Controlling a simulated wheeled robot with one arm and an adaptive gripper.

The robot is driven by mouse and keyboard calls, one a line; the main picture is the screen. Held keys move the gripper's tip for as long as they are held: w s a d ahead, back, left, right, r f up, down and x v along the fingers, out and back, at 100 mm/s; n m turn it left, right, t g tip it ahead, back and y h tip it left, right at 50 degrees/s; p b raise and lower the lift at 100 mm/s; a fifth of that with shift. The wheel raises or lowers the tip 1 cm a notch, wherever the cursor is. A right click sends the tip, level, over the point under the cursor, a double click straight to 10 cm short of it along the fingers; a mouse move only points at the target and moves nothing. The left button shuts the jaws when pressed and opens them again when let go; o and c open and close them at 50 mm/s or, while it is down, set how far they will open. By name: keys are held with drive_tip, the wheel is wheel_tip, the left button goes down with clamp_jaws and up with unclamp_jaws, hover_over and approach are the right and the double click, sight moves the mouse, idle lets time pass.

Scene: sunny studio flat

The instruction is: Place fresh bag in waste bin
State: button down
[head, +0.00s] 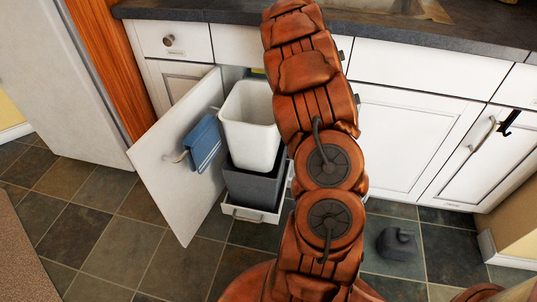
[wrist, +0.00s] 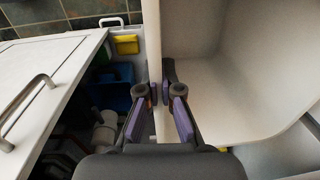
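A tall white waste bin (head: 251,130) stands upright at the open cabinet under the counter. Its lower end meets a dark grey bin (head: 255,190) on the pull-out base; I cannot tell whether it rests inside it. The white bin looks empty; its pale inner wall (wrist: 235,85) fills the right of the wrist view. My gripper (wrist: 157,97), with purple finger pads, straddles the white bin's rim, one finger on each side. Whether the pads press on the rim is unclear. In the head view my arm hides the gripper. I see no fresh bag in either view.
The open cabinet door (head: 178,160), with a blue towel (head: 202,144), swings out on the left. In the wrist view, a yellow container (wrist: 126,45), a blue box (wrist: 110,92) and white pipes (wrist: 104,128) sit inside the cabinet. A dark grey object (head: 397,244) lies on the tiled floor.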

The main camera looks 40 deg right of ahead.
wheel_tip(320, 180, down, 15)
drive_tip(key=b, duration=0.2)
idle(0.4)
drive_tip(key=shift+w+f, duration=0.1)
drive_tip(key=shift+f, duration=0.6)
drive_tip(key=c, duration=1.3)
unclamp_jaws()
drive_tip(key=shift+r, duration=0.2)
drive_tip(key=r, duration=0.4)
drive_tip(key=r+p, duration=0.1)
drive_tip(key=r, duration=0.3)
drive_tip(key=r+p, duration=0.1)
drive_tip(key=r, duration=0.4)
drive_tip(key=shift+s+d, duration=0.2)
drive_tip(key=shift+s, duration=0.15)
